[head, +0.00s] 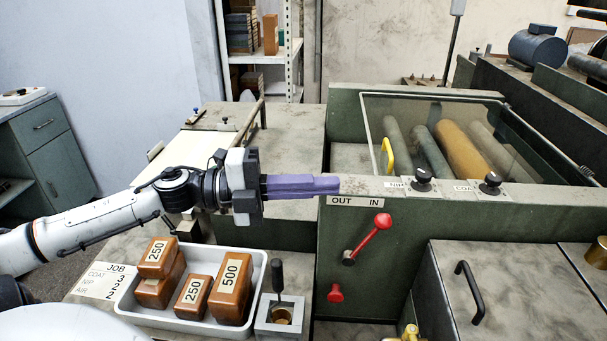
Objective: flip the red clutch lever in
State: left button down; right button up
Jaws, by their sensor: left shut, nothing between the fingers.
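The red clutch lever (369,238) is on the green front panel of the machine. Its dark pivot is at the lower left and its red knob is at the upper right, so it leans right, toward the IN side of the OUT/IN label (355,201). My left gripper (338,186) is shut and empty, with its purple fingers pointing right. In the picture its tips lie just above and left of the label, up and left of the knob, and apart from the lever. My right gripper is not in view.
A white tray (128,309) of brown weight blocks stands below my left arm. A small red knob (335,293) sits below the lever. A clear guard with a yellow handle (387,155) covers the rollers. Black knobs (421,183) stand on the ledge to the right.

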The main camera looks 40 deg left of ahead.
pick_arm(q)
jog(key=shift+s+a+r, duration=0.85)
jog(key=shift+s, duration=0.05)
